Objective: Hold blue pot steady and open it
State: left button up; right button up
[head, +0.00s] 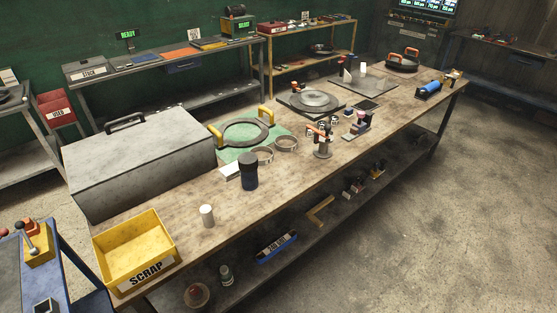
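A dark, bluish-black pot (250,175) stands upright near the front edge of the long wooden workbench (205,238). Its top part is a little wider and looks like a lid, and it sits on the body. The pot appears closed, and its inside is hidden. Neither of my grippers shows in the head view, and nothing is touching the pot.
A white cylinder (207,216) and a yellow scrap bin (134,250) stand left of the pot. A big grey box (140,165) fills the back left. Bench in front is mostly clear.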

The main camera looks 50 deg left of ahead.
aim_at(249, 182)
jog(key=i, duration=2.55)
jog(key=u, duration=2.6)
